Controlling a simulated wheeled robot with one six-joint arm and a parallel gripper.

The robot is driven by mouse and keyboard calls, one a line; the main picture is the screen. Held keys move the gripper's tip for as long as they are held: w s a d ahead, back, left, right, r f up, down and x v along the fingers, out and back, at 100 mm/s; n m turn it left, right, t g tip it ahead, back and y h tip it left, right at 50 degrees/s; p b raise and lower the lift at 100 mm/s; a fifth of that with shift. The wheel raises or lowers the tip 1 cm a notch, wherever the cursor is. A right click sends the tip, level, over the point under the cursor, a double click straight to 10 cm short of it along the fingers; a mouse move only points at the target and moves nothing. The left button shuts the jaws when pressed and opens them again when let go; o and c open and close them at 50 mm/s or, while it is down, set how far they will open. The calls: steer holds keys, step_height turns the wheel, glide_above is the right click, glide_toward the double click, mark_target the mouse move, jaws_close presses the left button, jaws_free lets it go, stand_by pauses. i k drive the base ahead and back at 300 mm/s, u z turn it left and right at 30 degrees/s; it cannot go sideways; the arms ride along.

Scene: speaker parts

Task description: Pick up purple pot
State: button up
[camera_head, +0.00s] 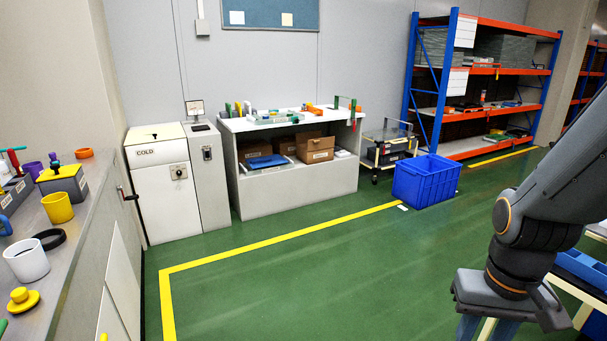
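A small purple pot (33,169) stands on the grey counter (88,215) at the left of the head view, behind the yellow pot (57,208). A smaller purple knob-like piece shows just right of it, by a dark box with a yellow edge (62,182). My gripper (487,328) is at the lower right, far from the counter and over the floor side. It points down and its lower end is cut off by the picture edge. I cannot tell if it is open or shut.
The counter also holds a white pot (26,264), a black ring (50,239), a yellow knobbed piece (23,300) and an orange piece (84,153). A blue crate (425,182) stands on the floor. Green floor (300,280) lies open between counter and arm.

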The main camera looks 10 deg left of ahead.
mark_target(35, 169)
steer(key=u, duration=0.3)
steer(key=i, duration=1.8)
steer(key=u, duration=1.75)
steer(key=i, duration=1.15)
steer(key=u, duration=0.45)
steer(key=k, duration=0.5)
steer(key=z, duration=1)
steer(key=i, duration=2.95)
steer(key=u, duration=1.55)
steer(key=i, duration=0.8)
steer(key=u, duration=0.9)
